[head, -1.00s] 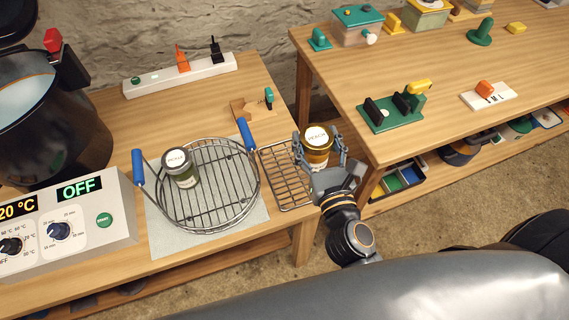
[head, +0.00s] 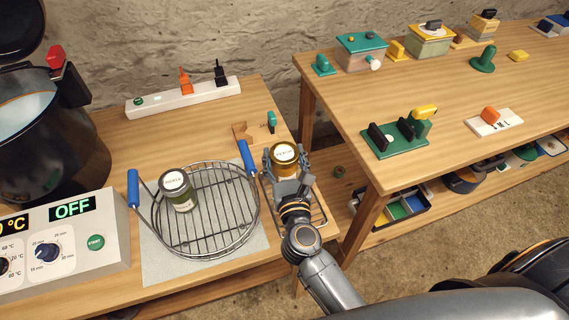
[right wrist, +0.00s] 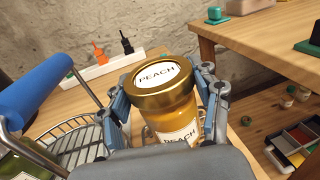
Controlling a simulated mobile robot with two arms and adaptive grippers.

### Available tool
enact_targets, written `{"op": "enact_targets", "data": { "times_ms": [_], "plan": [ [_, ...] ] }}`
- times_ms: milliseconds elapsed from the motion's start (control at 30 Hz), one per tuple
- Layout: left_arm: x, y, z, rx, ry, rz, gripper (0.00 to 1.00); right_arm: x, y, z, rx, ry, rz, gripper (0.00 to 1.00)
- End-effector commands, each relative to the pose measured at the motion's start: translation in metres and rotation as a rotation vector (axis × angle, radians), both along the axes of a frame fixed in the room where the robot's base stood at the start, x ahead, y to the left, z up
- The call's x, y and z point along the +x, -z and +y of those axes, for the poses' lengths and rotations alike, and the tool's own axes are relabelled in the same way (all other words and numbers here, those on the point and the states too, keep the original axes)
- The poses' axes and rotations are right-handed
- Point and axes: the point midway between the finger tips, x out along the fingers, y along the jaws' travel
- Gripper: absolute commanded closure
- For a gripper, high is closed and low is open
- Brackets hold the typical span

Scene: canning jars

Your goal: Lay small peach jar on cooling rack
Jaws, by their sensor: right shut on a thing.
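My right gripper (head: 286,170) is shut on the small peach jar (head: 285,153), an amber jar with a gold lid and a white PEACH label. The jar is upright between the fingers, also in the right wrist view (right wrist: 165,105). They are over the right end of the left table. A rectangular wire rack, the likely cooling rack (head: 319,213), lies there, mostly hidden under my gripper and arm. I cannot tell whether the jar touches it. My left gripper is not in view.
A round wire basket (head: 161,244) with blue handles holds a dark green jar (head: 177,190), just left of my gripper. One blue handle (head: 246,158) stands close to it. A pot (head: 60,150) and control box (head: 70,240) stand left. The right table (head: 450,115) begins across a gap.

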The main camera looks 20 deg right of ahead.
Motion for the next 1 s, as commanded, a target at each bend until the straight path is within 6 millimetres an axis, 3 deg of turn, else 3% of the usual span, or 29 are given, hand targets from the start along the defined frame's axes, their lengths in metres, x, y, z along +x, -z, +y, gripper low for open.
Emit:
{"op": "enact_targets", "data": {
  "times_ms": [100,500,533,633,1000],
  "plan": [
    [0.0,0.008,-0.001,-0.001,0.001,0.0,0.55,0.0,0.014,0.0,-0.003,-0.001,-0.004,0.86],
    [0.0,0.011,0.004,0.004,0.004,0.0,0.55,0.0,0.018,0.0,-0.001,0.0,-0.004,0.86],
    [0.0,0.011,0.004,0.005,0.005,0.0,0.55,0.0,0.019,0.0,0.0,0.0,-0.001,0.35],
    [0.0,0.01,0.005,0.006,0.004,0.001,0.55,0.0,0.018,0.0,0.0,0.0,-0.001,0.14],
    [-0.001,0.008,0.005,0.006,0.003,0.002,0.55,0.0,0.016,0.0,0.0,0.0,-0.001,0.14]
  ]
}}
